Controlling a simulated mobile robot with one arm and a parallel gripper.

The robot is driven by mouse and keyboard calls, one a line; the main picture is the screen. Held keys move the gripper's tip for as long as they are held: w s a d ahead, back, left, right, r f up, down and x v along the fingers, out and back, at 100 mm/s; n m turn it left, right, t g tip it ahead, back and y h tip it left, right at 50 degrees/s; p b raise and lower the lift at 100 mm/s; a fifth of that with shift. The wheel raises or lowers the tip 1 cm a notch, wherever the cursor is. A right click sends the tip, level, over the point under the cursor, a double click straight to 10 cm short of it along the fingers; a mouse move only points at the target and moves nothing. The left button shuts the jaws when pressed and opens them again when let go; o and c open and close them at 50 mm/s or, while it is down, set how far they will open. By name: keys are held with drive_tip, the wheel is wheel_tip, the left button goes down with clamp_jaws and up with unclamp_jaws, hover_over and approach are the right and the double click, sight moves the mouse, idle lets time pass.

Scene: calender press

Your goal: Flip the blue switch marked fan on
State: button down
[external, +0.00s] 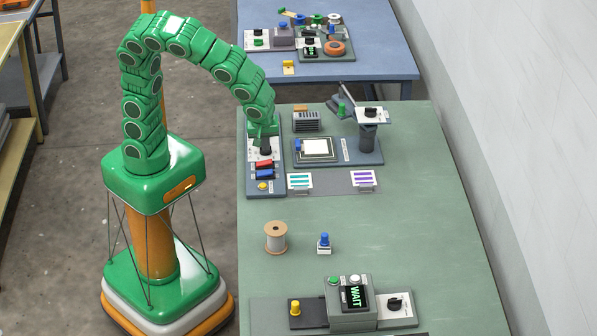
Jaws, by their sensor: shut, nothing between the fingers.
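A narrow grey control panel (252,185) lies along the left edge of the green table. It carries a blue switch (265,174) just below a red switch (263,163). The labels are too small to read, so I cannot confirm the fan mark. My gripper (265,152) is shut and empty, pointing down over the upper part of the panel, just above the red switch in the picture. I cannot tell whether it touches the panel. The blue switch is in clear view, but its position is unclear.
A plate with a white screen (316,147) is close on the right. A spool (276,237), a small blue-topped part (324,242) and a WAIT display unit (352,300) stand nearer. The table's right side is clear.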

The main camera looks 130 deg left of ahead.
hover_over(270, 171)
drive_tip(key=f, duration=0.5)
drive_tip(key=d+f, duration=0.1)
drive_tip(key=f, duration=0.1)
drive_tip(key=shift+f, duration=0.25)
drive_tip(key=shift+w+a+f, duration=0.1)
drive_tip(key=shift+w+f, duration=0.05)
drive_tip(key=shift+f, duration=0.35)
drive_tip(key=shift+w+a+f, duration=0.1)
drive_tip(key=shift+f, duration=0.4)
drive_tip(key=shift+w+a+f, duration=0.15)
drive_tip(key=shift+w+a+f+g+h, duration=0.15)
drive_tip(key=shift+f+g+h, duration=0.2)
drive_tip(key=shift+g+h, duration=0.2)
drive_tip(key=shift+s+r, duration=0.1)
drive_tip(key=shift+s, duration=0.1)
drive_tip(key=shift+s+d+r, duration=0.15)
drive_tip(key=shift+s+d, duration=0.2)
drive_tip(key=shift+d, duration=0.2)
